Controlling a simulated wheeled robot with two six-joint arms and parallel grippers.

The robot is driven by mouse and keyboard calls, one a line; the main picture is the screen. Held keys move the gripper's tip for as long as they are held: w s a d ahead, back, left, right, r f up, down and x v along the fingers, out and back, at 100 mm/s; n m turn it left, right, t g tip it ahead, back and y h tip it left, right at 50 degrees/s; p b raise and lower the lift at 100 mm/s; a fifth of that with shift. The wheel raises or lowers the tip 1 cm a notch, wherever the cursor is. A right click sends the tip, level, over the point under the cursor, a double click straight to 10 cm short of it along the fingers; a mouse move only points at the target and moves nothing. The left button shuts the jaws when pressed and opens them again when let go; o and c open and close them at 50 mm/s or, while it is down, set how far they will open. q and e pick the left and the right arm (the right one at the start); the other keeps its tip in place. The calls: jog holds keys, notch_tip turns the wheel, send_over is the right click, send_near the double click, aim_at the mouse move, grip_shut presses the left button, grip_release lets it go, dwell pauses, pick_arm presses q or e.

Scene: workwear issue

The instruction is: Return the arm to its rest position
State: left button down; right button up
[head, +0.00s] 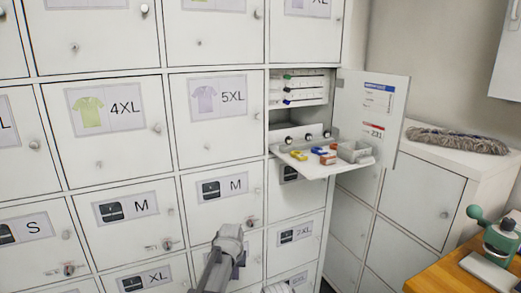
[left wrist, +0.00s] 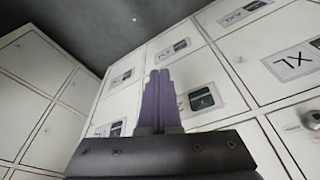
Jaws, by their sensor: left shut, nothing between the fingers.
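My left gripper (head: 236,266) shows low in the head view, in front of the lower locker doors marked M and XL. In the left wrist view its two purple fingers (left wrist: 158,100) are pressed together with nothing between them. They point up along the white locker wall (left wrist: 230,75). My right gripper shows in neither view.
White lockers (head: 120,70) with size labels fill the left and middle. One door (head: 373,120) stands open, with a fold-down shelf (head: 335,170) holding small coloured items. A cabinet (head: 425,180) with a grey mop head (head: 455,140) and a wooden table (head: 450,270) with a green press (head: 498,237) stand right.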

pick_arm(q)
jog(key=s+a+g, duration=0.1)
jog(key=s+a, duration=0.3)
jog(key=s, duration=0.6)
jog(key=s+a+g, duration=0.1)
jog(key=s+a, duration=0.3)
jog(key=s, duration=0.6)
jog(key=s+d+r+m+p, duration=0.1)
jog(key=s+d+r+p, duration=0.2)
jog(key=d+r+p, duration=0.2)
jog(key=s+d+r+m+y+p, duration=0.1)
jog(key=s+d+r+m+p, duration=0.1)
jog(key=d+r+p, duration=0.3)
jog(key=shift+s+d+r+m+g+p, duration=0.25)
jog(key=shift+s+g+p, duration=0.2)
jog(key=shift+s, duration=0.3)
